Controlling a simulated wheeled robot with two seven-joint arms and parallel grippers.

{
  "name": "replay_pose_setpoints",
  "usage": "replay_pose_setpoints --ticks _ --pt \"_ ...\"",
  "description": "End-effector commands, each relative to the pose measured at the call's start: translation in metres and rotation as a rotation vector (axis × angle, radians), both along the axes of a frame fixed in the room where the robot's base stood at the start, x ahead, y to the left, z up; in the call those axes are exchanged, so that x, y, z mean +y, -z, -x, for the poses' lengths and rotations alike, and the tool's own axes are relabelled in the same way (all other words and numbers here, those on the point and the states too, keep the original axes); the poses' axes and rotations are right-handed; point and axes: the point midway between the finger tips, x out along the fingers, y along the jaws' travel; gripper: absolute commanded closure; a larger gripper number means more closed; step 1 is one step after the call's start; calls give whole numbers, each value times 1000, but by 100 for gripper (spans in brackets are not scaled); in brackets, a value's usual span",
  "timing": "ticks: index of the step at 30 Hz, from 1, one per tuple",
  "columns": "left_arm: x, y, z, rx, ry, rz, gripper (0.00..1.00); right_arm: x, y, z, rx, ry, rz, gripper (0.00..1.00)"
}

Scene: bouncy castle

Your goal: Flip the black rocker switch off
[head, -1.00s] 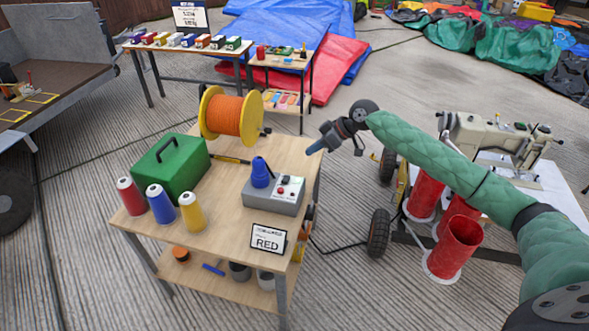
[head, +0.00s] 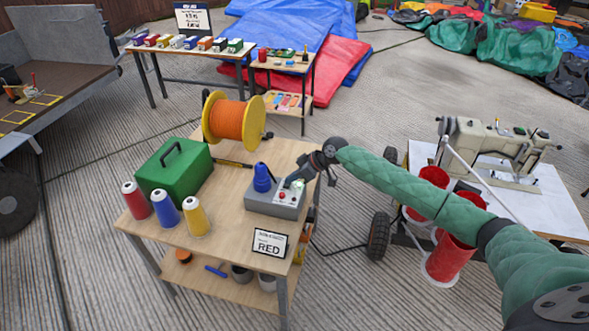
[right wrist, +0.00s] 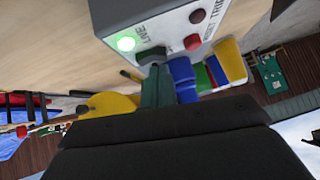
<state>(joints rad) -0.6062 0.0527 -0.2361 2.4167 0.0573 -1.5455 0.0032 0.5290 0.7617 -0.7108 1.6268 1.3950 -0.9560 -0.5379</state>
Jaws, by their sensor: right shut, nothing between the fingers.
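A grey control box (head: 262,203) stands on the wooden table, with a blue cone beside the panel. In the right wrist view its panel (right wrist: 165,28) carries a lit green lamp (right wrist: 126,43) marked LIVE, a red button (right wrist: 193,42) and a dark round knob (right wrist: 198,16). The black rocker switch (right wrist: 152,56) is near the lamp, partly hidden by my fingertips. My right gripper (head: 293,181) is shut and empty, its tips at the panel by the switch; contact is hard to tell. It also shows in the right wrist view (right wrist: 167,82). My left gripper is out of view.
Around the box are a blue cone (head: 262,178), a sign reading RED (head: 270,243), a green case (head: 174,170), an orange reel (head: 229,121) and red, blue and yellow spools. A sewing machine (head: 490,150) stands on the right.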

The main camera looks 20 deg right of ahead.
Motion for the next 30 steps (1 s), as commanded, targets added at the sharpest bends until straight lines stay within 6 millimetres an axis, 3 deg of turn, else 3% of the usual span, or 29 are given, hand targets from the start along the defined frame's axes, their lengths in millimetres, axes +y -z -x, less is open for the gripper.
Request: replay_pose_setpoints --ticks 30 --pt "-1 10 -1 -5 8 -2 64 2 16 4 -83 0 62 100"
